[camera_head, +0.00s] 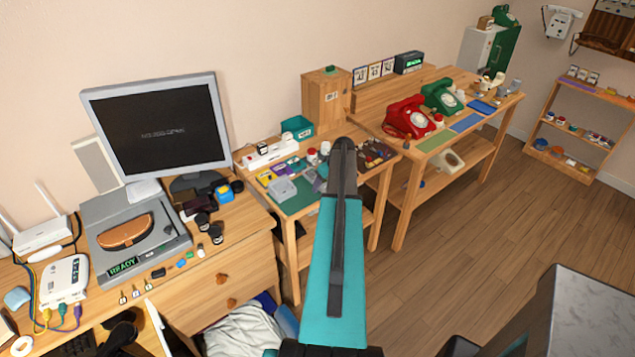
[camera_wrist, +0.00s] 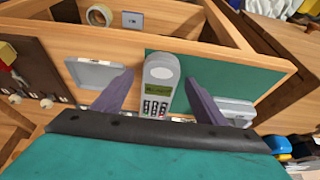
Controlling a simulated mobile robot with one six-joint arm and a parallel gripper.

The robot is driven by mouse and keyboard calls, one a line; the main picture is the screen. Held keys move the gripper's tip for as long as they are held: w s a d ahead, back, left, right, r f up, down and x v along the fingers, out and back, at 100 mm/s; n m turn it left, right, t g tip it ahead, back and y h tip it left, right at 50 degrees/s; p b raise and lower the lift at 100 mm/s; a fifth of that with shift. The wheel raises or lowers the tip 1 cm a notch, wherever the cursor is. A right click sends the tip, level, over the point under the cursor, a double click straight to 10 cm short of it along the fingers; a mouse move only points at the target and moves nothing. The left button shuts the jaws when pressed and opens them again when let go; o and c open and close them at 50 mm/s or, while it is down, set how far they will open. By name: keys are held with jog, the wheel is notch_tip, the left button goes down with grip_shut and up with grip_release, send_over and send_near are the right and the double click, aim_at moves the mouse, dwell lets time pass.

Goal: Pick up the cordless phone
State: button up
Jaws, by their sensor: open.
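A grey cordless phone (camera_wrist: 159,72) with a small green screen and a dark keypad lies at the edge of a green mat (camera_wrist: 215,72) in the wrist view. My gripper (camera_wrist: 159,79) is open, with one dark finger on each side of the phone and a gap visible to each. I cannot tell how far above the phone the fingers are. In the head view my teal arm reaches over the small middle table (camera_head: 290,222), and I cannot make out the phone there.
A grey flat tray (camera_wrist: 93,74) lies left of the phone and a grey device (camera_wrist: 235,107) lies right of it. A dark panel with small parts (camera_wrist: 38,72) is farther left. In the head view, a monitor (camera_head: 158,132) stands left and a red dial phone (camera_head: 408,117) right.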

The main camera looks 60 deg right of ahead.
jog(key=c, duration=1.2)
jog(key=shift+r, duration=0.2)
jog(key=shift+c, duration=0.2)
jog(key=shift+r+b, duration=0.75)
jog(key=shift+b+v, duration=0.55)
jog(key=shift+v, duration=0.25)
jog(key=s+a+r+b, duration=0.1)
jog(key=s+a+b, duration=0.1)
jog(key=s, duration=0.5)
jog(key=s+a+b, duration=0.2)
jog(key=s+b, duration=0.1)
jog(key=s, duration=0.4)
jog(key=shift+s+a+r, duration=0.3)
jog(key=shift+s+r, duration=0.05)
jog(key=shift+w, duration=0.1)
